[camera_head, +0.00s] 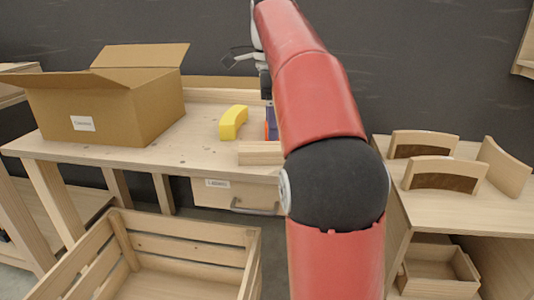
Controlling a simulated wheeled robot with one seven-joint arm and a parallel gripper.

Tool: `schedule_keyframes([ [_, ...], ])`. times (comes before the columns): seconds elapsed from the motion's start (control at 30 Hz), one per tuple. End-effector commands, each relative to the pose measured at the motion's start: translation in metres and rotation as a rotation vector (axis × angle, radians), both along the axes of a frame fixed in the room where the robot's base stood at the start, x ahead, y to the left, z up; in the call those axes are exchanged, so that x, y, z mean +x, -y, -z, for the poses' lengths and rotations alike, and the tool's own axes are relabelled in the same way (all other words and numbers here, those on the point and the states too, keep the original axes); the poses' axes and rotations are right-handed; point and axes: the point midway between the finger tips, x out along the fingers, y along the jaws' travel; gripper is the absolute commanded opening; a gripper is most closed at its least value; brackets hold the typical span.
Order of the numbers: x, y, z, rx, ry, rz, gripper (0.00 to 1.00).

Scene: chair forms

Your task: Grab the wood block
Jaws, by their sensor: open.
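A pale wood block (260,153) lies on the workbench (160,150) near its front edge, above the drawer. My red arm hides its right end. My gripper (236,58) is small and partly hidden at the top of the view, beyond the arm, over the back of the bench. It is open and holds nothing that I can see. It is well apart from the wood block.
A yellow curved block (233,122) and a partly hidden blue and orange object (271,124) sit behind the wood block. An open cardboard box (110,105) stands at left. A slatted crate (185,247) is in front. Curved wooden pieces (445,172) stand at right.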

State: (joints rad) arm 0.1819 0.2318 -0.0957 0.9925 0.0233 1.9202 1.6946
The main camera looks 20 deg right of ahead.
Motion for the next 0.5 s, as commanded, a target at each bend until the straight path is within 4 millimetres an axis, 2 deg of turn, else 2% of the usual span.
schedule_keyframes([
  [0.03, 0.0, 0.0, 0.009, 0.0, -0.001, 0.001, 0.71],
  [0.5, 0.007, -0.005, 0.067, 0.0, 0.001, -0.003, 0.71],
])
